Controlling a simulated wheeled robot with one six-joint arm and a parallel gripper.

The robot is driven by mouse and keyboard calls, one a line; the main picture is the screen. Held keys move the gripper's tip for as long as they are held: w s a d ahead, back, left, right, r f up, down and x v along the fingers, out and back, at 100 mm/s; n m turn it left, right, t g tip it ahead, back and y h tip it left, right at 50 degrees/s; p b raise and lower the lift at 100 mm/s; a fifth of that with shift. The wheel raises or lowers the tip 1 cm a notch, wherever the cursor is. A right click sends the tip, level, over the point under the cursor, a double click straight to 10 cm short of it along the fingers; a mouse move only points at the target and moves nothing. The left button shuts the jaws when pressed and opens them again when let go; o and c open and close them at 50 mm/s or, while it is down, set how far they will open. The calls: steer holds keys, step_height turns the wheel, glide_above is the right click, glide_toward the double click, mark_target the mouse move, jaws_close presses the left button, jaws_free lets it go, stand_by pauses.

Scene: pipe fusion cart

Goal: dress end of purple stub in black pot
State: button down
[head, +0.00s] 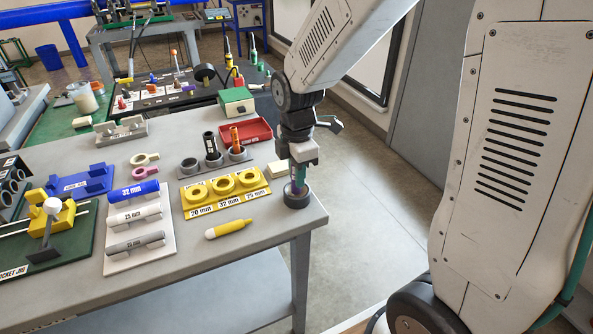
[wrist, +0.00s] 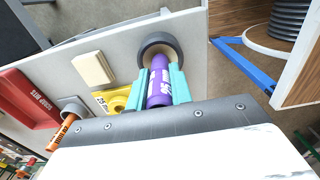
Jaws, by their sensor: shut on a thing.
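The purple stub (wrist: 159,88) carries white lettering and stands between the two teal fingers of my gripper (wrist: 160,70), which is shut on it. The black pot (wrist: 145,50) is a short dark round cup with a tan inside, near the table's right corner; it also shows in the head view (head: 297,197). My gripper (head: 299,173) points down right above the pot. The stub's lower end is at the pot's opening, roughly upright. How deep it sits inside is hidden. In the head view the fingers mostly cover the stub.
A cream block (head: 277,169) lies close left of the pot. The yellow ring holder (head: 224,190) and a yellow marker (head: 228,229) lie further left. A red scrap tray (head: 245,133) and cups with an orange stub (head: 235,139) stand behind. The table edge is just right of the pot.

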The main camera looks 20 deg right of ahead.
steer(key=shift+f, duration=0.35)
